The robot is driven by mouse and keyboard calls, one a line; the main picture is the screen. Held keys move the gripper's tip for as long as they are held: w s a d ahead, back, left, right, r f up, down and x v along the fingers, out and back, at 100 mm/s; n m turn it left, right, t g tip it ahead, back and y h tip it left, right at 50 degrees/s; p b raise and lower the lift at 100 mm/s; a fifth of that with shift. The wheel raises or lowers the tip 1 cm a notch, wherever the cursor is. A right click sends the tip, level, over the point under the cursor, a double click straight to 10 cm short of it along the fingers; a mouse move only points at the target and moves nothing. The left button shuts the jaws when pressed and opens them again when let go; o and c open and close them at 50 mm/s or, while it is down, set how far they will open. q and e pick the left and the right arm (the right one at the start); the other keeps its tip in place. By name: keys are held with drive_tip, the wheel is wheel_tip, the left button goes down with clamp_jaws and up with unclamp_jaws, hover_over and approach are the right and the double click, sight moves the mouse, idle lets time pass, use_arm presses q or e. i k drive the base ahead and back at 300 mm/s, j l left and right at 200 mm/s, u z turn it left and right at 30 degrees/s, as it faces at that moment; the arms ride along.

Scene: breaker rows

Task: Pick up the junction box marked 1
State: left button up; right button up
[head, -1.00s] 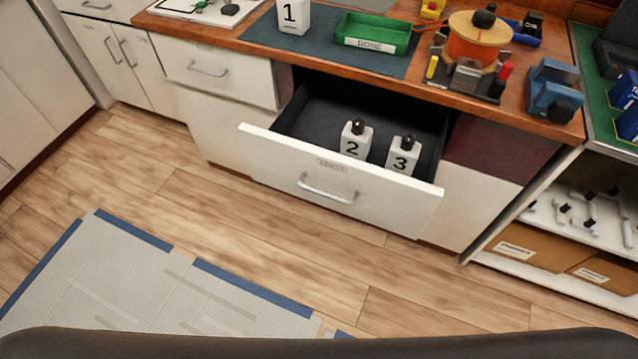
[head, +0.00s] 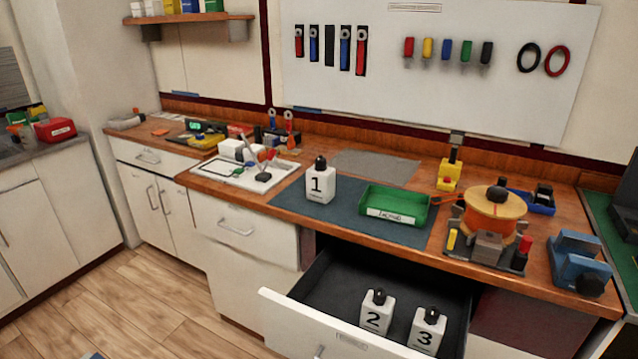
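The junction box marked 1 (head: 320,187) is a white block with a black knob on top. It stands upright on the dark mat (head: 283,197) on the wooden workbench, left of a green tray (head: 395,216). The junction boxes marked 2 (head: 376,314) and 3 (head: 426,332) stand in the open drawer (head: 322,285) below the bench top. Neither of my grippers shows in the head view.
The open drawer juts out in front of the bench below the mat. A white tray with small tools (head: 243,172) lies left of box 1. An orange spool on a stand (head: 495,214) and a blue vise-like tool (head: 579,262) stand to the right. Floor (head: 165,300) is clear at the left.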

sight(320, 182)
drive_tip(key=i+j, duration=0.2)
drive_tip(key=i+j+z, duration=0.1)
drive_tip(key=j, duration=0.35)
drive_tip(key=i+j, duration=0.25)
drive_tip(key=i+j+z, duration=0.1)
drive_tip(key=j, duration=0.3)
drive_tip(key=i, duration=0.05)
